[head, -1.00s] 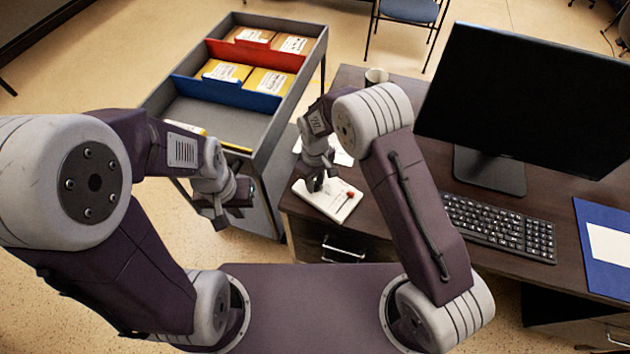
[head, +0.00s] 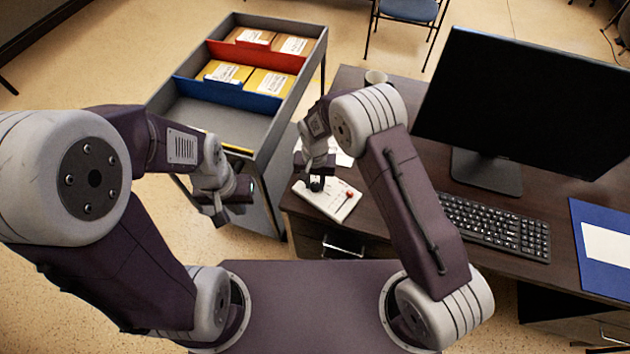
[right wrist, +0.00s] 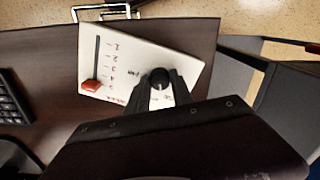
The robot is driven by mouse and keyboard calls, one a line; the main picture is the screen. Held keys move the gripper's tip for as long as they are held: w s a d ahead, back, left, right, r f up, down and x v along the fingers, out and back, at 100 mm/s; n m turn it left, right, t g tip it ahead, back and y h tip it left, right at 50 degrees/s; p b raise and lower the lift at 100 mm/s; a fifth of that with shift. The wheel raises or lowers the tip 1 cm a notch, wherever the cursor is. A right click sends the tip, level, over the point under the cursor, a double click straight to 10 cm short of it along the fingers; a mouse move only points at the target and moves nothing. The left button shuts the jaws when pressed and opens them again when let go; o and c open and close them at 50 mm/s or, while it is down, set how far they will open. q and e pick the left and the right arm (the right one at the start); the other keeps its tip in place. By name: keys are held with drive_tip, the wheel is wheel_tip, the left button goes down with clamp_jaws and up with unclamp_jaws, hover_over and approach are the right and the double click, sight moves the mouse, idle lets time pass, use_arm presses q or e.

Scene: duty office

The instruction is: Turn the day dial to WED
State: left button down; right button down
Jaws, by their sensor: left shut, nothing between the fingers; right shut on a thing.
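A white control panel (head: 325,204) lies on the desk's near left corner, and it also shows in the right wrist view (right wrist: 140,58). It carries a dark round dial knob (right wrist: 159,78) and a red slider knob (right wrist: 91,86) in a slot beside a row of numbers. My right gripper (head: 316,186) is over the panel, shut on the dial knob, with one finger on each side of it in the right wrist view. The day marks around the dial are too small and partly hidden to read. My left gripper (head: 220,212) is shut and empty beside the trolley, away from the panel.
A grey trolley (head: 228,121) with red and blue dividers and envelopes stands left of the desk (head: 393,228). A monitor (head: 520,100), a keyboard (head: 495,227), a mug (head: 375,77) and a blue folder (head: 590,217) are on the desk.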

sight(316, 185)
drive_tip(key=shift+m, duration=2)
drive_tip(key=c, duration=1.1)
unclamp_jaws()
drive_tip(key=shift+r, duration=0.1)
wheel_tip(316, 185, up, 9)
drive_tip(key=shift+f, duration=0.1)
drive_tip(key=shift+d, duration=0.1)
